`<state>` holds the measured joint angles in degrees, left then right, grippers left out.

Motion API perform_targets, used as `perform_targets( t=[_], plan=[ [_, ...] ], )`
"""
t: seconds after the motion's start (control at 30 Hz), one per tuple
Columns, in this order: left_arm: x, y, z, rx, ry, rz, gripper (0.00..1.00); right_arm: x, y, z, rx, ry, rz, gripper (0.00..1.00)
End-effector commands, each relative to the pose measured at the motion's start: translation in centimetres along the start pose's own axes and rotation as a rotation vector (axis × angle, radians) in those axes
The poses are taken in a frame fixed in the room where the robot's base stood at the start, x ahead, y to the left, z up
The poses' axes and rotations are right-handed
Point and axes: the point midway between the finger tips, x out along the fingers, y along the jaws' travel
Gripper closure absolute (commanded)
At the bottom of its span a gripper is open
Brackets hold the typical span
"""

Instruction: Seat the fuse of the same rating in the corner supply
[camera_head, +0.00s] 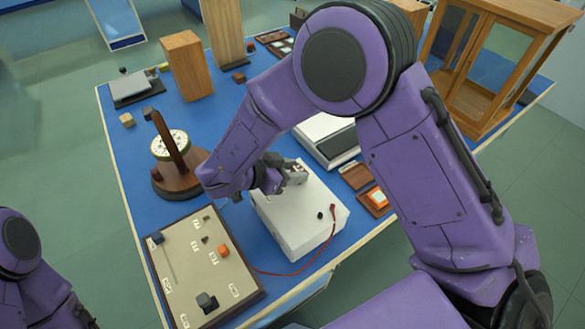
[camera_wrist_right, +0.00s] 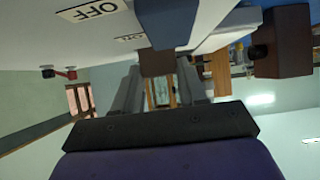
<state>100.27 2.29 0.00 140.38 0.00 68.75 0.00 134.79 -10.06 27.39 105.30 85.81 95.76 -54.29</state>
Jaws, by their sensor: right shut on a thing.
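The white box-shaped supply (camera_head: 305,225) stands on the blue bench, with a black knob and a red lead on its top. My right gripper (camera_head: 292,174) is at the supply's far end; its fingertips are partly hidden in the head view. In the right wrist view its grey fingers (camera_wrist_right: 158,80) are shut on a small brown piece (camera_wrist_right: 157,62), close to the white supply face (camera_wrist_right: 60,30) with an OFF label and next to a blue block (camera_wrist_right: 166,22). I cannot tell whether the brown piece is a fuse. My left arm shows at lower left; its gripper is out of frame.
A round dial on a wooden stand (camera_head: 170,146), wooden blocks (camera_head: 184,65) and a glass-sided cabinet (camera_head: 490,60) stand farther back.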

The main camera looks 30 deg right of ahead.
Motion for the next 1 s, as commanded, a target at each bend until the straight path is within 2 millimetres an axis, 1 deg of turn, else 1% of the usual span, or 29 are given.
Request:
perform_targets(
  t=[0.03,0.07,0.1,0.13,0.17,0.4,0.5,0.57,0.8,0.9,1.0],
  plan=[
    [0.0,0.0,0.0,0.000,0.000,0.000,0.48,0.0,0.0,0.0,0.000,0.000,0.000,0.93],
    [0.0,0.0,0.0,0.000,0.000,0.000,0.48,0.0,0.0,0.0,0.000,0.000,0.000,0.55],
    [0.0,0.0,0.0,0.000,0.000,0.000,0.48,0.0,0.0,0.0,0.000,0.000,0.000,0.42],
    [0.0,0.0,0.0,0.000,0.000,0.000,0.48,0.0,0.0,0.0,0.000,0.000,0.000,0.33],
    [0.0,0.0,0.0,0.000,0.000,0.000,0.48,0.0,0.0,0.0,0.000,0.000,0.000,0.29],
    [0.0,0.0,0.0,0.000,0.000,0.000,0.48,0.0,0.0,0.0,0.000,0.000,0.000,0.29],
    [0.1,0.0,0.1,0.000,0.000,0.000,0.48,-0.6,-0.1,0.0,0.001,0.000,-0.002,0.29],
    [0.3,0.0,0.1,0.000,0.000,0.000,0.48,-1.6,-0.1,0.1,0.003,-0.001,-0.004,0.29],
    [1.0,0.1,0.4,0.000,0.000,0.000,0.48,-7.3,-0.1,0.1,0.004,0.000,-0.004,0.29],
    [1.1,0.1,0.5,0.000,0.000,0.000,0.48,-9.1,-0.1,0.1,0.003,0.000,-0.003,0.29],
    [1.2,0.1,0.5,0.000,0.000,0.000,0.48,-10.2,0.0,0.0,0.002,0.000,-0.002,0.29]
  ],
)
